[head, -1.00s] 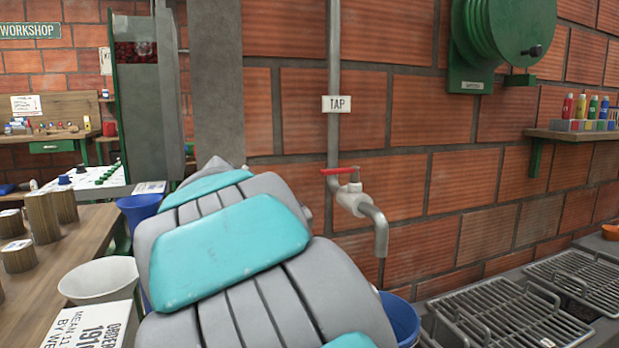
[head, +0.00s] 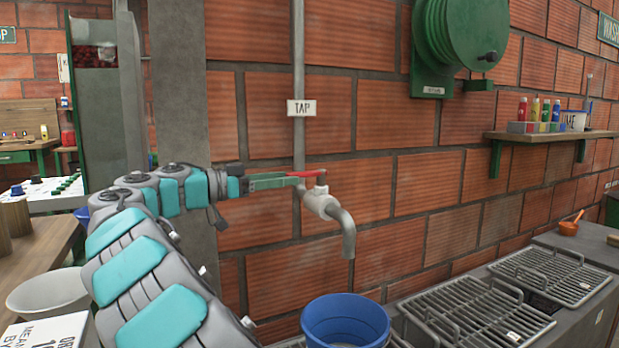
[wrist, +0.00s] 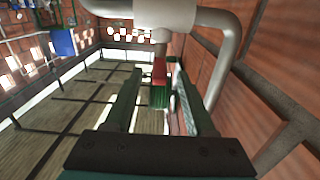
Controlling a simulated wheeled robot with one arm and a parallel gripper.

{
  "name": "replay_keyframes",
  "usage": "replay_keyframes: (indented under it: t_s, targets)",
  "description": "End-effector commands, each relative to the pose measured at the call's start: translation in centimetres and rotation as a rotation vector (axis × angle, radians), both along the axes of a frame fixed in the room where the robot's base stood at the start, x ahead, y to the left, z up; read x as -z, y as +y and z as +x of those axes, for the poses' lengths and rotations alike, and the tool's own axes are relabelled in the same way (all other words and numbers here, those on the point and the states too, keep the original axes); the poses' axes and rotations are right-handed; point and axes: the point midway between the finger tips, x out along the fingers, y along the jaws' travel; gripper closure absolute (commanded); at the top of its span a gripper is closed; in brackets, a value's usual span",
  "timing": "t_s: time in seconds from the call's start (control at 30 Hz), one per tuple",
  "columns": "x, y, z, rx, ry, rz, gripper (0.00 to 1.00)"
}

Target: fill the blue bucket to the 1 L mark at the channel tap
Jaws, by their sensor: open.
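The grey tap (head: 335,212) is on the brick wall under a TAP sign, its spout pointing down. Its red lever (head: 313,173) lies across the top. The blue bucket (head: 345,325) stands upright below the spout; no stream of water shows and its 1 L mark cannot be made out. My gripper (head: 288,180) is at the lever's left end. In the wrist view my gripper (wrist: 158,90) has its fingers apart, with the red lever (wrist: 160,70) showing between them. I cannot tell whether either finger touches it.
Metal racks (head: 480,318) lie on the grey ledge right of the bucket. A wall shelf (head: 550,135) holds coloured bottles. A green hose reel (head: 460,40) hangs above. A pale bowl (head: 48,292) is on the wooden table at left.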

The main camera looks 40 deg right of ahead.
Motion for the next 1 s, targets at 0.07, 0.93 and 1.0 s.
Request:
replay_keyframes:
  t_s: [0.07, 0.93, 1.0]
  targets:
    - [0.0, -0.8, -0.2, 0.001, 0.002, 0.001, 0.45]
    - [0.1, -6.8, -1.7, 0.0, 0.003, 0.004, 0.63]
    - [0.1, -6.8, -1.7, 0.0, 0.003, 0.004, 0.71]
